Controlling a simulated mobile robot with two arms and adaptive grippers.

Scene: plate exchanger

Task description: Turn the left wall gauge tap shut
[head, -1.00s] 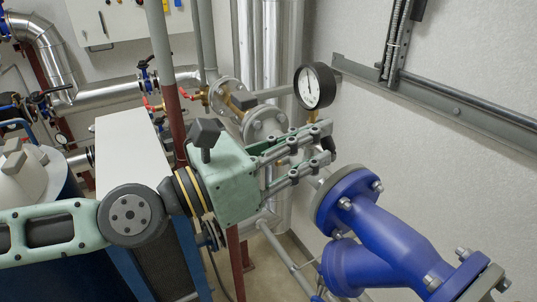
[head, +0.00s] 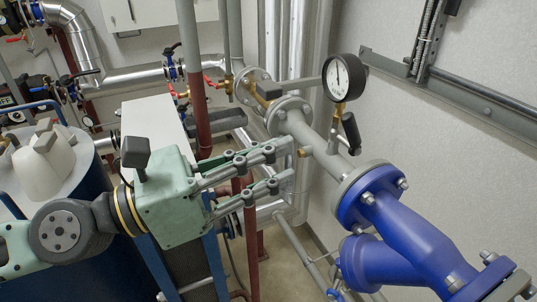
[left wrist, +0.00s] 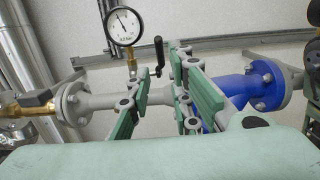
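The wall gauge (head: 344,77) has a white dial and black rim and stands on a brass fitting above the grey pipe. Its tap has a black lever handle (head: 351,133), seen beside the brass stem and slanting down toward the pipe. In the left wrist view the gauge (left wrist: 123,27) is at the upper left and the black handle (left wrist: 158,54) stands upright beyond the fingers. My left gripper (head: 280,168) is open and empty, left of the tap and apart from it. Its fingers (left wrist: 160,92) stand apart in the left wrist view. My right gripper is not in view.
A flanged grey pipe (head: 322,150) runs below the gauge to a blue valve body (head: 405,230) at right. A grey rail (head: 440,97) crosses the wall. A red-brown post (head: 196,80) and a white panel (head: 153,130) stand left and behind my left arm.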

